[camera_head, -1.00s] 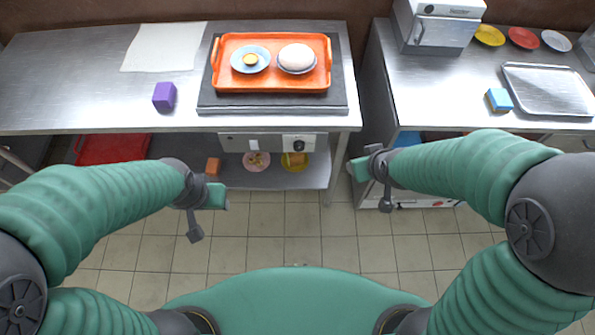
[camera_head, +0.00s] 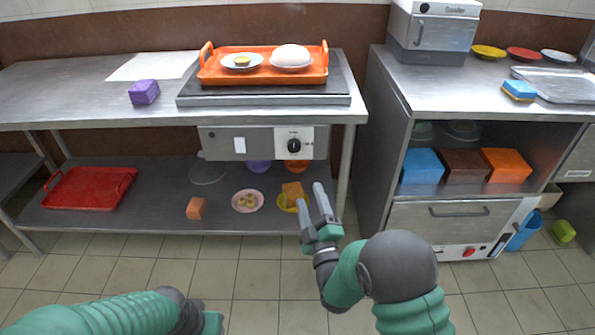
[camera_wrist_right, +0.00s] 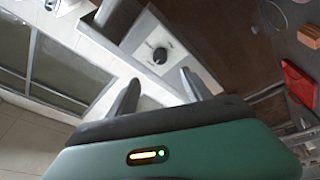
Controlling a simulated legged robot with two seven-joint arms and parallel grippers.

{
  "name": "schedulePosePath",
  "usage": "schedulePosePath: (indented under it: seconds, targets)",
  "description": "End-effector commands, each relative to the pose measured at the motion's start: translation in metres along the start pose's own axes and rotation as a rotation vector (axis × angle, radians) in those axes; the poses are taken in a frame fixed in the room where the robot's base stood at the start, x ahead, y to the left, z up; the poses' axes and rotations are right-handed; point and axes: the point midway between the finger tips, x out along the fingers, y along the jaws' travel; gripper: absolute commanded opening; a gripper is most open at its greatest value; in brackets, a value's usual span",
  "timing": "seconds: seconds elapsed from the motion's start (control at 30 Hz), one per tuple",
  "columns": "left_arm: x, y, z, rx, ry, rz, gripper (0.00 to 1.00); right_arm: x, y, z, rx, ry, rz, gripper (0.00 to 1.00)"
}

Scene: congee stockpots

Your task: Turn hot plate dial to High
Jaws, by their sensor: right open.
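The hot plate (camera_head: 365,97) is a dark slab on the left steel table, with a grey control panel (camera_head: 265,143) on the front below it. The black dial (camera_head: 294,146) sits on a pale plate at the panel's right; it also shows in the right wrist view (camera_wrist_right: 159,55). My right gripper (camera_head: 318,207) is open and empty, below and slightly right of the dial, fingers pointing up. In the wrist view the dial lies beyond and between the fingertips, apart from them. My left arm shows at the bottom left; its gripper (camera_head: 212,322) is mostly cut off.
An orange tray (camera_head: 262,76) with a plate, a bowl and food stands on the hot plate. The lower shelf (camera_head: 150,205) holds a red tray (camera_head: 88,188), plates and blocks. A cabinet with a drawer (camera_head: 458,214) stands at the right. Floor between is clear.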

Motion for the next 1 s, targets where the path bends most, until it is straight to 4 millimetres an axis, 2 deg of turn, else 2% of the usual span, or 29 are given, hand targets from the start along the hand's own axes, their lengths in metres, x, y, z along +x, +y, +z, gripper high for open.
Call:
schedulePosePath:
  seconds: [0.5,0.6,0.77,1.0]
  targets:
    - [0.046,0.0,0.011,0.0,-0.001,0.0,0.43,0.126,-0.002,0.002,0.002,0.001,0.002,0.58]
    - [0.051,0.0,0.012,0.0,-0.001,0.0,0.43,0.144,-0.001,0.001,0.003,0.001,0.0,0.58]
    - [0.054,0.0,0.013,0.0,-0.001,0.0,0.43,0.157,0.001,0.0,0.003,-0.001,-0.002,0.58]
    - [0.053,0.0,0.013,0.0,-0.001,0.0,0.43,0.159,0.002,-0.001,0.003,-0.001,-0.002,0.58]
